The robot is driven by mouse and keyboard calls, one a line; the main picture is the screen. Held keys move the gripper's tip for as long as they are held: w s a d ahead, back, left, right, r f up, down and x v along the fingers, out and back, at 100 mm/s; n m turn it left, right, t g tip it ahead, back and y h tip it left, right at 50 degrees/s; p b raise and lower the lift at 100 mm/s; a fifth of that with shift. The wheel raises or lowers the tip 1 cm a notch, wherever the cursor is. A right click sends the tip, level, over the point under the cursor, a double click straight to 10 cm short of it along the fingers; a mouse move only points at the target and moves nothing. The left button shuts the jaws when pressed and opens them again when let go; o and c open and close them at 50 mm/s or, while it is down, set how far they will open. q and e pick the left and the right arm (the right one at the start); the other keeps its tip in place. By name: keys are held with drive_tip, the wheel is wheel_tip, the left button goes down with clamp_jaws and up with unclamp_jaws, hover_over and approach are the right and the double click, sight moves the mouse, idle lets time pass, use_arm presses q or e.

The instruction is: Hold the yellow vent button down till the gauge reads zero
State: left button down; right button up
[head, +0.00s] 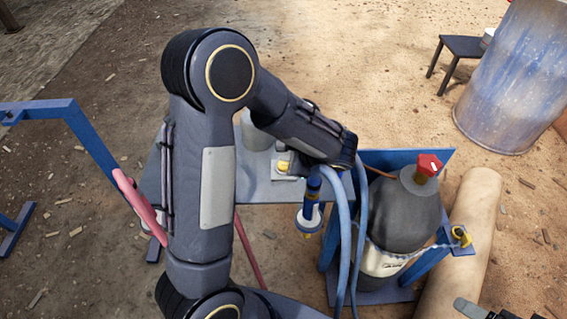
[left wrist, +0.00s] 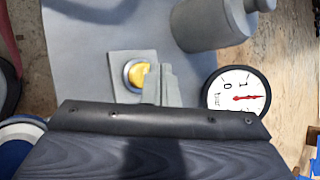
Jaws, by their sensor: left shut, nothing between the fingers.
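The yellow vent button (head: 283,166) sits in a ring on a small grey plate, on the grey table; it also shows in the left wrist view (left wrist: 137,75). My left gripper (left wrist: 158,80) is shut and empty. In the left wrist view its grey fingertips overlap the button's right edge; I cannot tell whether they touch or press it. In the head view my forearm hides most of the gripper. The white round gauge (left wrist: 235,95) has a red needle pointing right, away from the 0 mark. Part of what seems my right gripper (head: 470,307) shows at the bottom right.
A grey cylinder (left wrist: 212,22) stands on the table (left wrist: 80,45) near the button. Blue hoses (head: 344,225) hang by the table's right side. A dark tank (head: 405,220) with a red knob (head: 428,164) stands right of them. A blue barrel (head: 515,80) is farther back.

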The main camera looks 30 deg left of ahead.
use_arm(q)
drive_tip(key=shift+f, duration=0.1)
idle(0.5)
drive_tip(key=shift+f+b, duration=0.35)
drive_tip(key=shift+b, duration=0.1)
drive_tip(key=shift+f+b, duration=0.55)
idle(0.6)
drive_tip(key=shift+r, duration=0.1)
idle(2.8)
drive_tip(key=shift+r+p, duration=0.75)
drive_tip(key=shift+r, duration=0.15)
drive_tip(key=shift+r, duration=0.1)
wheel_tip(320, 180, up, 5)
drive_tip(key=p, duration=0.4)
